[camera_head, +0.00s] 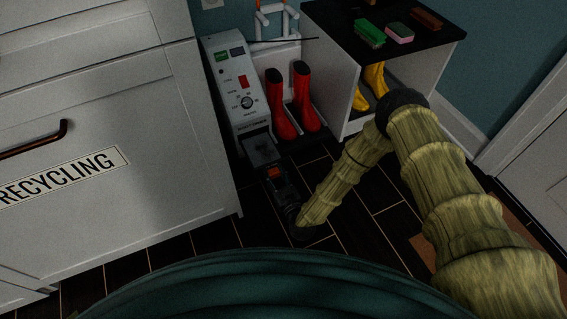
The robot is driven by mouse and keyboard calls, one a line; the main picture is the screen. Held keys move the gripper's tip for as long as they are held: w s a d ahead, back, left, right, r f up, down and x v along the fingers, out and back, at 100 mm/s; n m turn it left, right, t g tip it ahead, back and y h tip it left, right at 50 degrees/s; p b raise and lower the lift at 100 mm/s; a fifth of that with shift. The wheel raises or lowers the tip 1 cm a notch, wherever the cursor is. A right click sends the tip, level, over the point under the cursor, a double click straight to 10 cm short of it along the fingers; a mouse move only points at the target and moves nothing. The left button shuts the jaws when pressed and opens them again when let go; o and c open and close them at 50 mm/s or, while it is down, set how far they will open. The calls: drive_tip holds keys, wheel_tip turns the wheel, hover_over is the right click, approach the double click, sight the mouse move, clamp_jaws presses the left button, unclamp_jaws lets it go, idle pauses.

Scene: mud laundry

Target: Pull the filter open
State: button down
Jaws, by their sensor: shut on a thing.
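A pale grey boot dryer (236,85) stands on the floor between the white cabinet and a pair of red boots. Its face has a dial, a red switch and small green labels. A dark filter (259,147) shows at the low front end of the dryer. My gripper (269,168) reaches in from the lower right and is shut on the near end of the filter. The fingertips are dark against dark, so the exact grip is hard to see. I cannot tell how far the filter stands out.
Red boots (281,104) stand right of the dryer. An open-fronted shelf (345,95) with yellow boots (374,78) and brushes on top is beyond my arm. A white cabinet (120,120) labelled RECYCLING closes off the left. Dark tiled floor (350,225) is clear in front.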

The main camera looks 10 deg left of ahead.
drive_tip(key=shift+s+d, duration=0.15)
drive_tip(key=shift+s, duration=0.3)
drive_tip(key=shift+f, duration=0.1)
drive_tip(key=c, duration=0.9)
unclamp_jaws()
drive_tip(key=shift+d, duration=0.1)
drive_tip(key=v, duration=1.2)
